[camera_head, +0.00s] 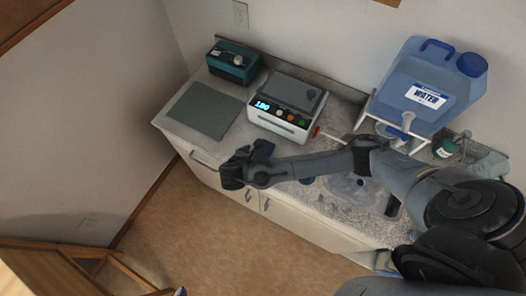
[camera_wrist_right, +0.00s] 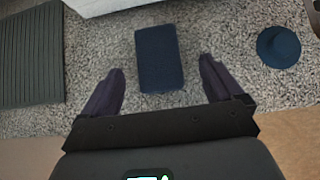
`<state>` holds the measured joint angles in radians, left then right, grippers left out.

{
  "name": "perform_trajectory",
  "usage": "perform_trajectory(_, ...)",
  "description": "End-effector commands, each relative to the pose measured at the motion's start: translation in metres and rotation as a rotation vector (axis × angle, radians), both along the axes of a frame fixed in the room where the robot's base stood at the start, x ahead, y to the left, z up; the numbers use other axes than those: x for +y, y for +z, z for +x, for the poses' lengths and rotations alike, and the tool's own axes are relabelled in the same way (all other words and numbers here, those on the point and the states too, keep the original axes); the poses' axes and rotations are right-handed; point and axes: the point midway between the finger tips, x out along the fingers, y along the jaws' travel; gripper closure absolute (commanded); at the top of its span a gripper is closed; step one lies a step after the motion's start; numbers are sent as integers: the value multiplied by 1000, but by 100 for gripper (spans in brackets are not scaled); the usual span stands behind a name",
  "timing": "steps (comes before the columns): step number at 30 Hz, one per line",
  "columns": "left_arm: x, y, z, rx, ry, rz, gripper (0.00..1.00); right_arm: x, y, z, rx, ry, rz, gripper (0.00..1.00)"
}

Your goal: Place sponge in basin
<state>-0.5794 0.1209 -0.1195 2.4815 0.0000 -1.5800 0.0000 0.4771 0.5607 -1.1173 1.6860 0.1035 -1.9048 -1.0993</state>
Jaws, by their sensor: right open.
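The sponge (camera_wrist_right: 160,58) is a dark blue rectangular block lying on the speckled grey counter in the right wrist view. My right gripper (camera_wrist_right: 161,72) is open, with one finger on each side of the sponge and a gap on both sides, not touching it. In the head view my right gripper (camera_head: 242,164) is over the counter's front edge, in front of the white device. The basin (camera_head: 352,187) is set in the counter on the right, partly hidden by my right arm. My left gripper is not in view.
A white device with a lit display (camera_head: 286,107) stands behind the gripper. A grey ribbed mat (camera_head: 205,108) and a teal box (camera_head: 232,62) lie left. A blue water jug (camera_head: 425,92) stands on a white rack. A dark blue round object (camera_wrist_right: 278,47) sits right of the sponge.

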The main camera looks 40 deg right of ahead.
Motion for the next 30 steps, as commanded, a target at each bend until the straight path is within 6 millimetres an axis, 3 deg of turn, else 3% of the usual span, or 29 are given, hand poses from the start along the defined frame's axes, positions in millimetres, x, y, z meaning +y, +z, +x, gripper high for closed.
perform_trajectory(12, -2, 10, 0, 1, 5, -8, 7, -29, -32, 12, 3, -1, -1, 6)
perform_trajectory(22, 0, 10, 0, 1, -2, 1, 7, -33, -37, 14, 2, 0, 0, 6)
perform_trajectory(30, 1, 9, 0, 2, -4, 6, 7, -33, -37, 14, 2, 0, 0, 46)
